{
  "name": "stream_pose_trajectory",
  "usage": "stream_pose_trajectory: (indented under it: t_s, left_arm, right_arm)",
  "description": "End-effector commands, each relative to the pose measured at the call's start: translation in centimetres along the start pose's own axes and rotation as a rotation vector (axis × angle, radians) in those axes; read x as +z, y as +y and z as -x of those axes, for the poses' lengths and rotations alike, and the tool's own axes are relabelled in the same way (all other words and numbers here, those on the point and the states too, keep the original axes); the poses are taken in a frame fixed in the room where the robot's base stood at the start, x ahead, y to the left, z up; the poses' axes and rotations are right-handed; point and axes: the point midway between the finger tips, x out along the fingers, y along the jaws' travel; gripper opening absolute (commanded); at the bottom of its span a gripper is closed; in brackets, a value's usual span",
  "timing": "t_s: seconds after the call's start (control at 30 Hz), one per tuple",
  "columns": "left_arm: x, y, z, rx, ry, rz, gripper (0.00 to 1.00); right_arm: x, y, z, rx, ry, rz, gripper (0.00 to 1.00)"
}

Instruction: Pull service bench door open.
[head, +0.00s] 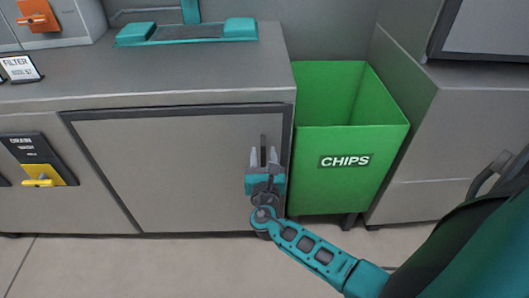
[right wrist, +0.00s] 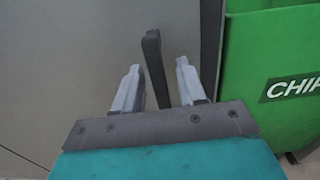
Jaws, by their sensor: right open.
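The service bench door (head: 180,165) is a flat grey panel with a dark frame, and it looks shut. Its upright dark handle (head: 263,146) is near the door's right edge. My right gripper (head: 263,157) is in front of the handle, with its two pale fingers apart. In the right wrist view the handle (right wrist: 154,65) stands between and beyond the open fingers (right wrist: 157,80). I cannot tell whether either finger touches it. My left gripper is not in view.
A green CHIPS bin (head: 345,185) stands just right of the door. The bench top (head: 80,80) carries a teal-ended fixture (head: 187,32). A yellow drain valve (head: 42,181) is to the left. Another grey cabinet (head: 440,140) stands at right. Bare floor (head: 150,265) lies in front.

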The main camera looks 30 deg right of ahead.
Motion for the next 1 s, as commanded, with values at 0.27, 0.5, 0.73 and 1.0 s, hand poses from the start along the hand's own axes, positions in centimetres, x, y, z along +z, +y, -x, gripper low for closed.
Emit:
stream_pose_trajectory:
  t_s: [0.27,0.5,0.73,1.0]
  left_arm:
    - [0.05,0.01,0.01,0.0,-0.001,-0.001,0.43]
    - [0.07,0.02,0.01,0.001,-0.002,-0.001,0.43]
    - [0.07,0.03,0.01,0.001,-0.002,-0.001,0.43]
    - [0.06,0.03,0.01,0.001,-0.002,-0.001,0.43]
  right_arm:
    - [0.0,0.04,0.05,0.0,0.0,0.0,0.4]
    - [0.01,0.03,0.03,0.0,0.0,0.0,0.2]
    - [0.02,0.03,0.02,0.0,0.0,0.0,0.0]
    - [0.03,0.02,0.0,0.0,-0.001,0.0,0.0]
